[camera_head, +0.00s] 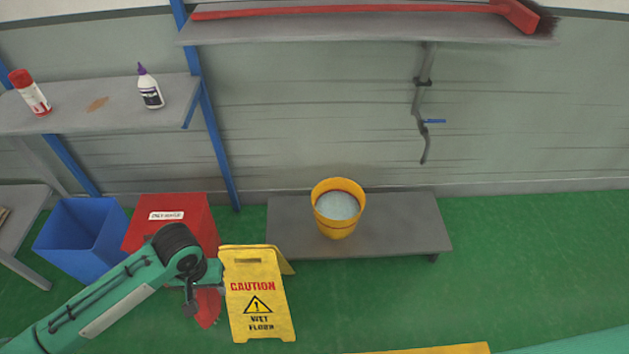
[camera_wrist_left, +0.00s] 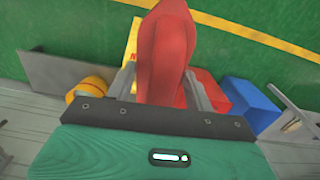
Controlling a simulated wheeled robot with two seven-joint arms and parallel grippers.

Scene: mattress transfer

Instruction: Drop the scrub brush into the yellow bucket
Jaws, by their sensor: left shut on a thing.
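The scrub brush (camera_head: 207,308) is red and hangs below the end of my left arm in the head view, beside the caution sign. In the left wrist view the brush (camera_wrist_left: 163,50) rises between the two fingers. My left gripper (camera_head: 204,288) is shut on it. The yellow bucket (camera_head: 326,222) stands upright on a low grey bench, to the right of and beyond the gripper, with pale grey-blue contents inside. The bucket also shows in the left wrist view (camera_wrist_left: 91,86), at the left. My right gripper is not in view.
A yellow wet-floor sign (camera_head: 258,298) stands between my left gripper and the low bench (camera_head: 400,225). A red bin (camera_head: 190,212) and a blue bin (camera_head: 80,232) stand at the left. Shelves (camera_head: 380,30) hang on the wall above. Green floor at the right is clear.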

